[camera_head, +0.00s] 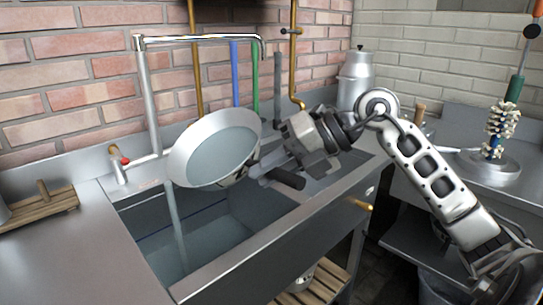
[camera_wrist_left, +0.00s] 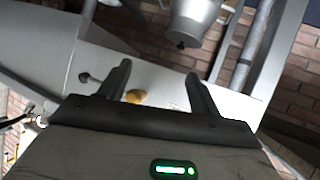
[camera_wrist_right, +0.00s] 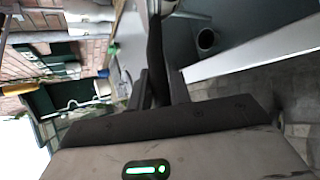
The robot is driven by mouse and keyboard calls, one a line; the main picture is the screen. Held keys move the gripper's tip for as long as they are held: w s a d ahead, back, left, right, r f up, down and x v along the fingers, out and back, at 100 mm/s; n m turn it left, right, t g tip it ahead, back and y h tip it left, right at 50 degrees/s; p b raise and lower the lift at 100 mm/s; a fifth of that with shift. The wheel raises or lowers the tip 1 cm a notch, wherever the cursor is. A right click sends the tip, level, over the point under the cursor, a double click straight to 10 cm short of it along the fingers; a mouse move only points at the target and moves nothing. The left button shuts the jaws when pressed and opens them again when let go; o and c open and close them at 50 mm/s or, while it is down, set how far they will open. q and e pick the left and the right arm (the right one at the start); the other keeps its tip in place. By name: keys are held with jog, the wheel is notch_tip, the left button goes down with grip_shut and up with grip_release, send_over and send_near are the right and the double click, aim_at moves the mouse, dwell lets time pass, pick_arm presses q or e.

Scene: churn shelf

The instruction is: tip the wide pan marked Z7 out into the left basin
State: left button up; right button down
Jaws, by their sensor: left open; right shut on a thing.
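The wide pan (camera_head: 222,150) is pale metal and hangs tilted over the left basin (camera_head: 205,235) in the head view. A dark mark shows on its outer side, too small to read. A pale stream (camera_head: 177,230) falls from its lower left rim into the basin. My right gripper (camera_head: 279,172) is shut on the pan's dark handle, which also shows between the fingers in the right wrist view (camera_wrist_right: 155,60). My left gripper (camera_wrist_left: 160,75) is open and empty in the left wrist view and is out of the head view.
A tap (camera_head: 150,100) with a long spout stands behind the basin. A metal churn (camera_head: 355,78) stands at the back right. A wooden rack (camera_head: 45,203) lies on the left counter. A stand with pale pieces (camera_head: 495,130) is at the far right. The left counter's front is clear.

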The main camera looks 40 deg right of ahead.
jog(key=h+p, duration=0.1)
jog(key=n+h+p, duration=0.1)
jog(key=h, duration=0.1)
jog(key=shift+s+a+r+p, duration=0.1)
jog(key=shift+a+r+p, duration=0.25)
jog(key=shift+a, duration=0.05)
jog(key=shift+a+f+n+h+p, duration=0.1)
jog(key=shift+f+n+h+p, duration=0.3)
jog(key=shift+h, duration=0.55)
jog(key=shift+a+f+n+h+p, duration=0.1)
jog(key=shift+f+n+h+p, duration=0.3)
jog(key=shift+h, duration=0.5)
jog(key=shift+a+f+n+h+p, duration=0.1)
jog(key=shift+f+n+h+p, duration=0.3)
jog(key=shift+h, duration=0.55)
jog(key=shift+r, duration=0.1)
